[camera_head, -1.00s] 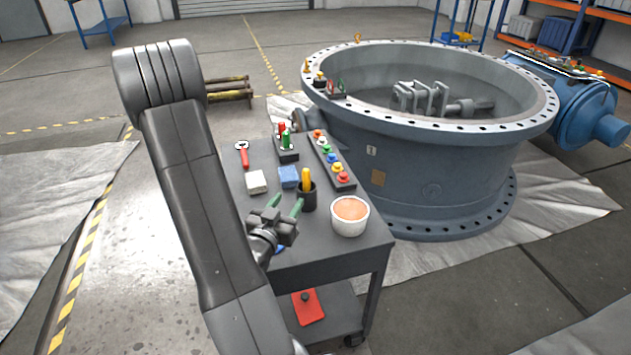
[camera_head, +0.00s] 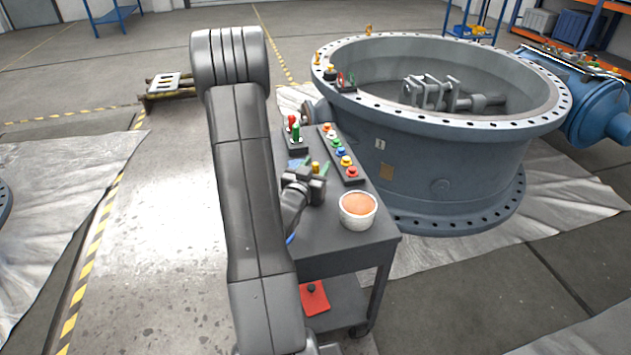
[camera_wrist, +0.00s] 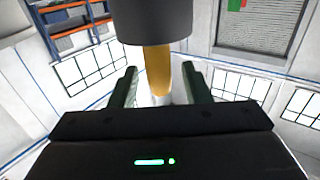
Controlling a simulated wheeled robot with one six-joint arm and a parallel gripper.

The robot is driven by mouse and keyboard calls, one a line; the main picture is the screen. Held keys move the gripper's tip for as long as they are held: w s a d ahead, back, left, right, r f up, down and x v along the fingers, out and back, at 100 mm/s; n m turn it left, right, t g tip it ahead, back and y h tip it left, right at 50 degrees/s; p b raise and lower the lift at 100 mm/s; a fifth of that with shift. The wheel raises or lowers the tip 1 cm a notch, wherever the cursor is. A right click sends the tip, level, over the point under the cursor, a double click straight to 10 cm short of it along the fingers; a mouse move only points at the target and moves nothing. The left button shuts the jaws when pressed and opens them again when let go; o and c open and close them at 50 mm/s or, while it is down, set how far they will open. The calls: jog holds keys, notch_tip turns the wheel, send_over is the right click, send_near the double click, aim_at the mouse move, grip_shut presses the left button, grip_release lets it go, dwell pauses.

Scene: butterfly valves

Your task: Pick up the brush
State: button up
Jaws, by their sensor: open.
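The brush's yellow handle (camera_head: 316,168) stands upright near the middle of the cart top (camera_head: 327,264). In the wrist view the yellow handle (camera_wrist: 157,72) sticks out of a dark cup (camera_wrist: 155,22), and the picture is upside down. The brush's other end is hidden in the cup. My gripper (camera_head: 314,172) is open, with its green fingers on either side of the handle. In the wrist view gaps show between the handle and both fingers of my gripper (camera_wrist: 160,80). In the head view my gripper hides most of the cup.
A white bowl (camera_head: 357,212) with orange contents stands close to the right of my gripper. A strip of coloured knobs (camera_head: 342,152) and a block with red and green pieces (camera_head: 295,135) lie behind. The large blue valve body (camera_head: 440,160) stands beyond the cart.

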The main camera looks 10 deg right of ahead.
grip_shut()
dwell(0.3)
